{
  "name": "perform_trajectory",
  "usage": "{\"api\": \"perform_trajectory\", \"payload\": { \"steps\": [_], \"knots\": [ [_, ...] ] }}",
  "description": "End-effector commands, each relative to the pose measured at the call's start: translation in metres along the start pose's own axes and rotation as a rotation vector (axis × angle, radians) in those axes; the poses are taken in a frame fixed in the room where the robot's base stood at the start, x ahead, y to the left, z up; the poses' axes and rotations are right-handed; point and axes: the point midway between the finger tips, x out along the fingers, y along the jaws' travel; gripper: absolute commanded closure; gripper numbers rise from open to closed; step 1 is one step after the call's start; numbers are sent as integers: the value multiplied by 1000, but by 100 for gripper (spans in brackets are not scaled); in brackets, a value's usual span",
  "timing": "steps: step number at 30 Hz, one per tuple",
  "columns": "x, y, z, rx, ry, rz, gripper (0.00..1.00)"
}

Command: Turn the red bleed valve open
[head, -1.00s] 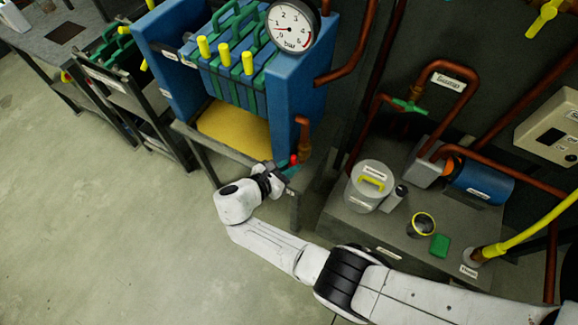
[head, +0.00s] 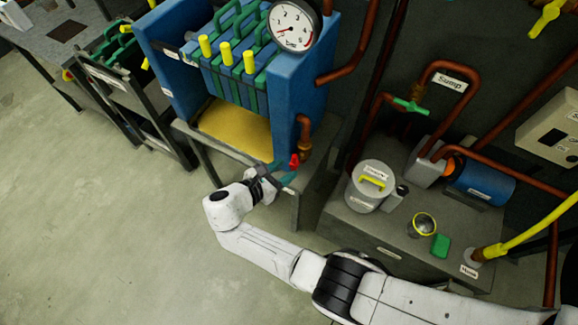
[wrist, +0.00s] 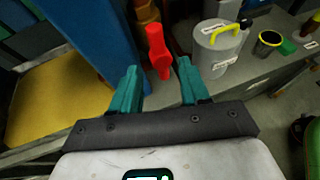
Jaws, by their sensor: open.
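The red bleed valve (head: 295,160) is a small red handle at the lower right of the blue filter press, below a copper elbow. In the wrist view the red valve handle (wrist: 158,52) stands upright beyond and between my fingertips. My gripper (head: 279,176) has teal fingers and is just left of and below the valve in the head view. In the wrist view my gripper (wrist: 157,80) is open, with one finger on each side of the handle's lower end. Whether either finger touches it cannot be told. The valve's mount is partly hidden.
The blue press frame (head: 305,85) with a pressure gauge (head: 295,27) stands above the valve. A yellow tray (head: 235,128) lies under its plates. A grey lidded can (head: 370,188) and a blue motor (head: 482,184) sit on the bench to the right. Open floor lies left.

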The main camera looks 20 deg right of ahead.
Motion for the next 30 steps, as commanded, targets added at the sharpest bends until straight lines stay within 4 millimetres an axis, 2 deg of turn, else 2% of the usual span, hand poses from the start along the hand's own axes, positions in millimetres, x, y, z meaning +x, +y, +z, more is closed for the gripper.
{"api": "perform_trajectory", "payload": {
  "steps": [1,6,12,18,30],
  "knots": [
    [-11,1,-1,0,0,5,54],
    [-44,1,-1,1,1,4,54],
    [-69,0,-1,-1,1,1,54],
    [-76,0,-1,-1,1,-1,54],
    [-76,0,-1,-1,0,-1,54]
  ]
}}
